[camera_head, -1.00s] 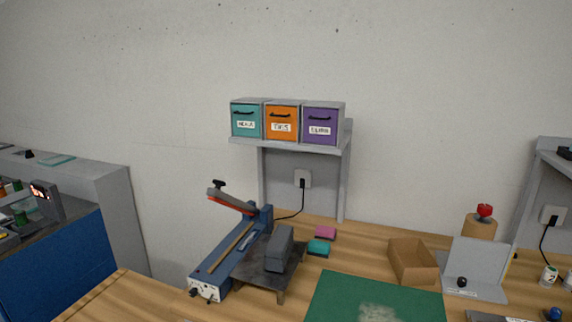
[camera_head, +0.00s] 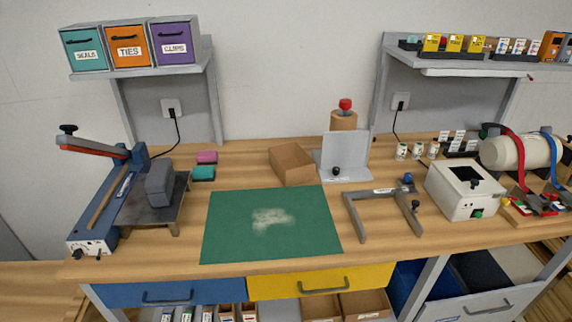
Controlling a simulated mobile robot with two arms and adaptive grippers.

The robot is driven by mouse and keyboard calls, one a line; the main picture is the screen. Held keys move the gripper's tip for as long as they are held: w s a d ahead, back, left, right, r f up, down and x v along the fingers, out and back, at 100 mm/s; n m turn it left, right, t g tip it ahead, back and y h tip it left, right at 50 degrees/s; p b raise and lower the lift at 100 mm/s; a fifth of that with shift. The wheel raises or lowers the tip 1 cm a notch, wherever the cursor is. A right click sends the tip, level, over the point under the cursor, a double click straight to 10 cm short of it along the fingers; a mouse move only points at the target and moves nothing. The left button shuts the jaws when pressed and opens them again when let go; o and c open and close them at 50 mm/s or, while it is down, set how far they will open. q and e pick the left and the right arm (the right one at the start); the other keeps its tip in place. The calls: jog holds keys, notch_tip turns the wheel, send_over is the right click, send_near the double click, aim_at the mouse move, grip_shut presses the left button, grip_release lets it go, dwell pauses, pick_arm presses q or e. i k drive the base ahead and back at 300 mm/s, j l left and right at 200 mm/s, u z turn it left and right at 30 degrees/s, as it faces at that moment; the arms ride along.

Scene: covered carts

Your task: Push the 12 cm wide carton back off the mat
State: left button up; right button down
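Neither of my grippers shows in the head view.
A blue sealer (camera_head: 98,208) stands left of the mat. A grey metal bookend-like plate (camera_head: 344,158) stands right of the carton, a grey frame (camera_head: 362,216) right of the mat. Bare bench (camera_head: 240,158) lies behind and left of the carton.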

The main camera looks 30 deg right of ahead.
aim_at(291, 163)
jog(key=k+l+u, duration=0.1)
jog(key=l+u, duration=0.3)
jog(key=l, duration=1)
